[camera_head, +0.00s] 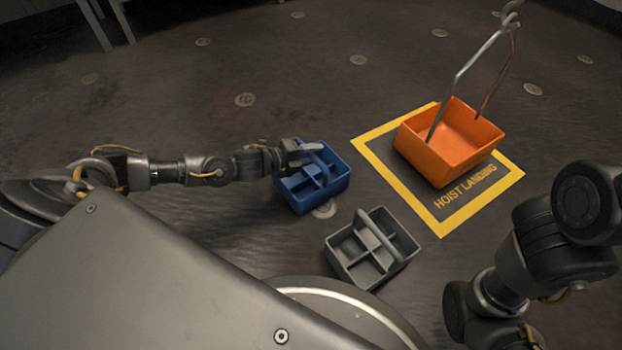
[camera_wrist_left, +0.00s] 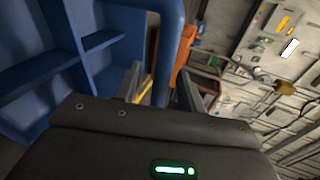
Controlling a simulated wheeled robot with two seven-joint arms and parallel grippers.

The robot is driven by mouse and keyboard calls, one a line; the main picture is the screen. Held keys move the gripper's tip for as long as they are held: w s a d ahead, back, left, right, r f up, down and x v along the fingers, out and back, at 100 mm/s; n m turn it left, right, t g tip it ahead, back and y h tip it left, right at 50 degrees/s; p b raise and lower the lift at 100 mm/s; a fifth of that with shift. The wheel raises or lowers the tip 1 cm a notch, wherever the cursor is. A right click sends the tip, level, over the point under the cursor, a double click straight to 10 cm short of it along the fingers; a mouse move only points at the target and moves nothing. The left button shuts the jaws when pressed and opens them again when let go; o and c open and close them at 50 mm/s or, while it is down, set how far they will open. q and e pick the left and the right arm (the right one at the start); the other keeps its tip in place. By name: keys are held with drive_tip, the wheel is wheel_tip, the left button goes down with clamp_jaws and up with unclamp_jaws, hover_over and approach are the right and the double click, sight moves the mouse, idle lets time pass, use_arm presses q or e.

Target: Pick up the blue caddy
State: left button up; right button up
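The blue caddy (camera_head: 328,194) stands upright on the floor, left of the hoist landing in the head view. It is an open box with compartments and a raised handle. My left gripper (camera_head: 311,153) is over the caddy at its handle. In the left wrist view, the blue caddy (camera_wrist_left: 95,62) fills the left side. The two fingers of my left gripper (camera_wrist_left: 161,90) are apart, and the handle bar runs down between them. A gap shows beside the bar, so the gripper does not look shut on it. My right gripper is not in view.
A grey caddy (camera_head: 372,265) stands on the floor close to the blue one, nearer to me. An orange bin (camera_head: 440,165) with a hook and hanger rods sits on the yellow-edged hoist landing (camera_head: 434,221). Open floor lies beyond the blue caddy.

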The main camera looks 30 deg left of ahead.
use_arm(q)
clamp_jaws()
drive_tip(key=shift+a, duration=0.1)
idle(1.2)
